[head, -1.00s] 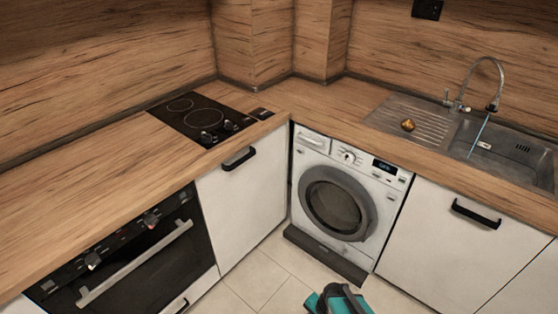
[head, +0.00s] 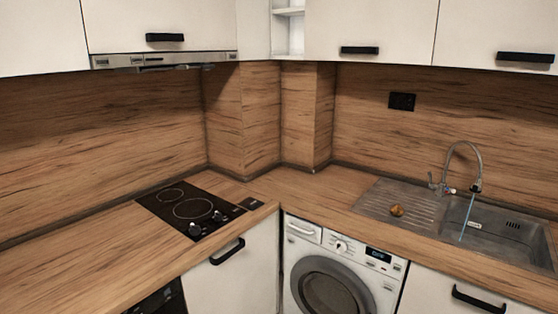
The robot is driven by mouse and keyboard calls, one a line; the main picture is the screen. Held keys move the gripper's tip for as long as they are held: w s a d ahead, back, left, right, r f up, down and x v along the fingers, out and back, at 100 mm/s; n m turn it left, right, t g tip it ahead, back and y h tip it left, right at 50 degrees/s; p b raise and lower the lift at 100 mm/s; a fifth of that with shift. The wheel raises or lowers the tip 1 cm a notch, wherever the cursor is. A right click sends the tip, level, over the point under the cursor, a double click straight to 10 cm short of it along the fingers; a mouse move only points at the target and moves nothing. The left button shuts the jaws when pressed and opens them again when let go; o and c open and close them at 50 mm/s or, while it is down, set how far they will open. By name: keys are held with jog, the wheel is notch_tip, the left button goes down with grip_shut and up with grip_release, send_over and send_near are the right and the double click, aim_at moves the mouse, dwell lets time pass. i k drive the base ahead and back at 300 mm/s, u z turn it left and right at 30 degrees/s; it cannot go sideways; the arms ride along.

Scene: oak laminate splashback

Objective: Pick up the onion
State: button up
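The onion (head: 397,210) is a small golden-brown round thing. It rests on the ribbed metal drainboard (head: 372,199) of the sink, to the left of the basin. Nothing covers it in the head view. My gripper does not show in the current head view, so its place and state are hidden.
The sink basin (head: 495,240) with its curved tap (head: 478,165) is right of the onion. A black hob (head: 183,203) lies on the left counter. A washing machine (head: 335,275) stands below the counter. Upper cabinets (head: 372,28) hang above. The corner counter (head: 300,188) is clear.

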aim_at(396, 210)
jog(key=u, duration=0.9)
jog(key=i, duration=0.9)
jog(key=z, duration=0.4)
